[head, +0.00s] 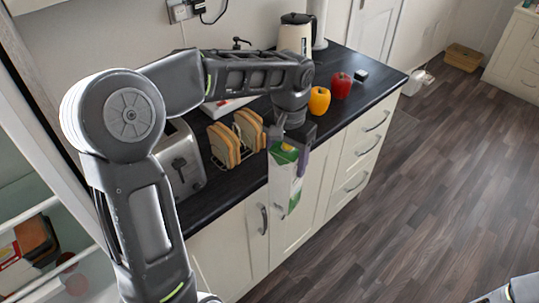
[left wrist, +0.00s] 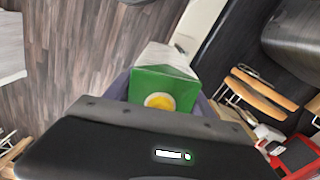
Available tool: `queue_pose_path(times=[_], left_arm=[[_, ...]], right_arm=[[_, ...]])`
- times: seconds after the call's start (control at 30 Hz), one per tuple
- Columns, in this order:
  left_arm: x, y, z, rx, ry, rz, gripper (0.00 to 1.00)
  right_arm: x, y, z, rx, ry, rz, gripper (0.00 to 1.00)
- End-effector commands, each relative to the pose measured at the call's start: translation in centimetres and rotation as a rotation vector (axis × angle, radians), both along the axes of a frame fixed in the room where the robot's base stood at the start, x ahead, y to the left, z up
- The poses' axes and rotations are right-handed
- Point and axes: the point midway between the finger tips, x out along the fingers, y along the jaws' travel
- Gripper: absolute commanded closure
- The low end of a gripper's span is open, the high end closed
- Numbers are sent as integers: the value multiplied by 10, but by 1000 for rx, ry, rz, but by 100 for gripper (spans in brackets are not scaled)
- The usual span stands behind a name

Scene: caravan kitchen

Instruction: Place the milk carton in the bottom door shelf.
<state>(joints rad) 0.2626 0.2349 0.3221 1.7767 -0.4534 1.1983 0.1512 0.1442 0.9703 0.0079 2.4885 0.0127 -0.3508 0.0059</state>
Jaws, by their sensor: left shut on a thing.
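The milk carton (head: 283,186) is white and green and hangs upright in front of the counter's cupboard doors. My left gripper (head: 289,143) is shut on its upper part from above. In the left wrist view the carton's green top (left wrist: 163,84) with a yellow cap shows between the two fingers of the left gripper (left wrist: 160,100). An open fridge (head: 35,215) with pale shelf edges is at the left edge of the head view. I cannot make out the bottom door shelf. My right gripper is out of view.
On the dark counter (head: 232,190) stand a toaster (head: 181,158), a toast rack with bread (head: 236,138), a yellow pepper (head: 319,100), a red pepper (head: 341,86) and a kettle (head: 296,38). The wooden floor (head: 430,170) at the right is clear.

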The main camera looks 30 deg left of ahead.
Motion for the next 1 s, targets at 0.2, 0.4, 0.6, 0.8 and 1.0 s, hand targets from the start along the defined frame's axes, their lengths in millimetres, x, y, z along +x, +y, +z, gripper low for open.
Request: queue_pose_path(times=[0.2, 0.4, 0.6, 0.8, 1.0], left_arm=[[32, -38, -46, 0, 0, 48, 100], [44, -54, -65, 3, -4, 77, 100], [45, -56, -66, 3, -5, 81, 100], [45, -56, -66, 3, -5, 81, 100], [45, -56, -69, 3, -4, 81, 100]], right_arm=[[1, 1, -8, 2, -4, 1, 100], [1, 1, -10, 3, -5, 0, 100], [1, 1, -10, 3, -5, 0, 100], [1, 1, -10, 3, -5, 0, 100], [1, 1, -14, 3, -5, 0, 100]])
